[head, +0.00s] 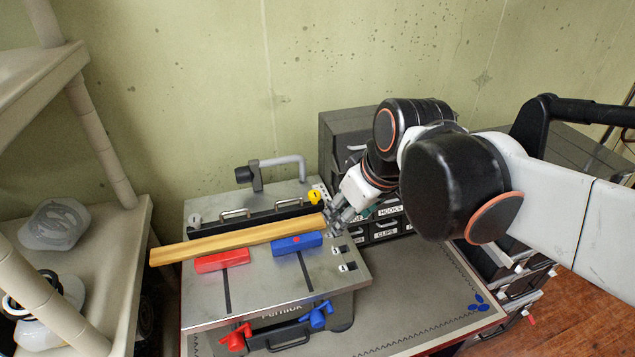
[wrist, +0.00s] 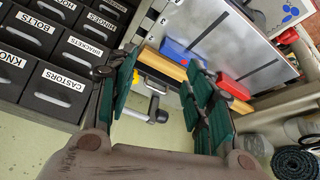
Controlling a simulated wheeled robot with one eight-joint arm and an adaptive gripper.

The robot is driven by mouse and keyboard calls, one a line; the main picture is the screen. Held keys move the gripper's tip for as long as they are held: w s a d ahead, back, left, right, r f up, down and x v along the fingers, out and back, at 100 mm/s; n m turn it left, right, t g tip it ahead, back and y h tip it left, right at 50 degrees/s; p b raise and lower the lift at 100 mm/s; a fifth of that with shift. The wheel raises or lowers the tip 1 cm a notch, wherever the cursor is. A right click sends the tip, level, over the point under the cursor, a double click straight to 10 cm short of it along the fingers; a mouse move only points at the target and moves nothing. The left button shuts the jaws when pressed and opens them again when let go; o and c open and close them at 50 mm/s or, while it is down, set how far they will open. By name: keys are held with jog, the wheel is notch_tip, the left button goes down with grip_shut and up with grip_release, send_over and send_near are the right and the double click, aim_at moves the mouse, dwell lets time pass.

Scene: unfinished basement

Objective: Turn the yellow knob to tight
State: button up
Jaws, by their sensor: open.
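The yellow knob (head: 314,196) is small and sits near the back right of the grey metal workbench top (head: 250,277), by a black strip. My gripper (head: 337,222) is just to the right of and in front of the knob in the head view, apart from it as far as I can tell. In the wrist view my gripper (wrist: 163,82) shows two green-padded fingers spread apart with nothing held between them. Any tight marking is too small to read.
A wooden strip (head: 215,244) lies across the bench behind red (head: 222,260) and blue (head: 297,244) blocks. A bent grey handle (head: 278,163) rises at the back. Labelled drawers (head: 385,233) stand close on the right. Shelving (head: 122,215) stands left.

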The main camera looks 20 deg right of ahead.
jog(key=w+d+r+n+g+y+p, duration=0.1)
jog(key=w+r+n+g+y+p, duration=0.25)
jog(key=w, duration=0.55)
jog(key=n+p, duration=0.5)
jog(key=n, duration=0.1)
send_near(315, 193)
jog(key=shift+h, duration=0.25)
jog(key=b+x, duration=0.2)
jog(key=x, duration=0.6)
jog(key=shift+a+f, duration=0.2)
jog(key=shift+a, duration=0.05)
jog(key=c, duration=1)
